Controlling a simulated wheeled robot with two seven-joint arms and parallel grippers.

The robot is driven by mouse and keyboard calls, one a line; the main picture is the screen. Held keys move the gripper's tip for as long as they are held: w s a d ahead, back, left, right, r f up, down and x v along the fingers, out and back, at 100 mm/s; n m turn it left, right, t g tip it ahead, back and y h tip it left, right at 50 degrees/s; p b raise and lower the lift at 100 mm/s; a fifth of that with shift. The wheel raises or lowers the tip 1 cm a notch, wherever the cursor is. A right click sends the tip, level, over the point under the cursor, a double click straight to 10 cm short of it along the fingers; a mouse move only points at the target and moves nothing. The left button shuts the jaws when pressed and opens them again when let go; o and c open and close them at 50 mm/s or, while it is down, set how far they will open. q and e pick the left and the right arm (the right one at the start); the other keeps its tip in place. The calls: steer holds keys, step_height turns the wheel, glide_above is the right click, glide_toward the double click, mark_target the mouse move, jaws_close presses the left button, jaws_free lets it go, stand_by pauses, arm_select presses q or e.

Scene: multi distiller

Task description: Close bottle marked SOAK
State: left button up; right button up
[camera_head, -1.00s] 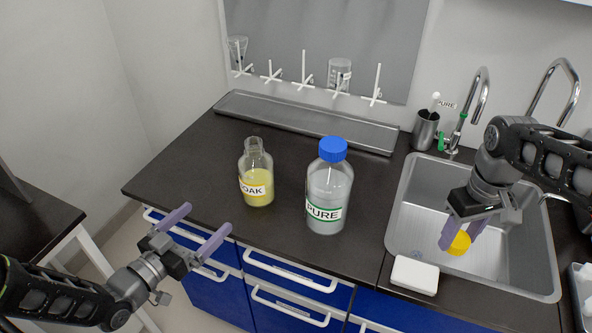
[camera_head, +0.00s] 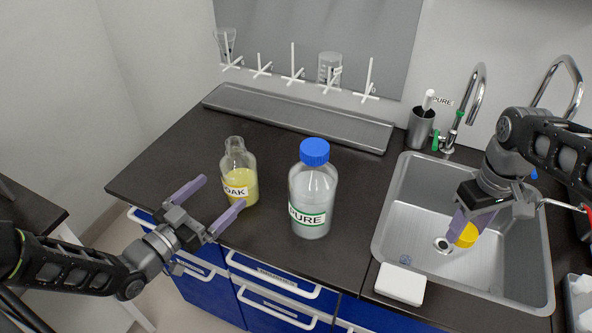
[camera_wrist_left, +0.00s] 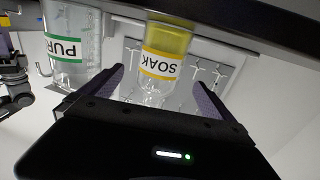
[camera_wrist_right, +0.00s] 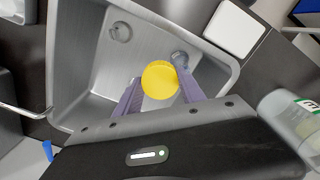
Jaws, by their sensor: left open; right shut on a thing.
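The bottle marked SOAK (camera_head: 240,178) stands upright and uncapped on the dark counter, with yellow liquid inside. My left gripper (camera_head: 212,190) is open in front of it. In the left wrist view the SOAK bottle (camera_wrist_left: 163,65) lies beyond and between the spread fingers (camera_wrist_left: 158,85), with no clear contact. My right gripper (camera_head: 462,226) is shut on a yellow cap (camera_head: 467,236) above the sink. The right wrist view shows the cap (camera_wrist_right: 160,80) between the fingertips.
A PURE bottle (camera_head: 312,192) with a blue cap stands just right of the SOAK bottle. The sink (camera_head: 389,213) and a white block (camera_head: 400,284) are further right. A metal tray (camera_head: 300,119) and a peg rack (camera_head: 292,70) are at the back.

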mark_target(228, 185)
arm_select(q)
steer(key=shift+x, duration=1.5)
steer(key=shift+p+x, duration=0.7)
steer(key=shift+x, duration=1.95)
steer(key=shift+a+r, duration=0.1)
steer(key=shift+r, duration=0.05)
steer(key=shift+r, duration=0.1)
steer(key=c, duration=2.1)
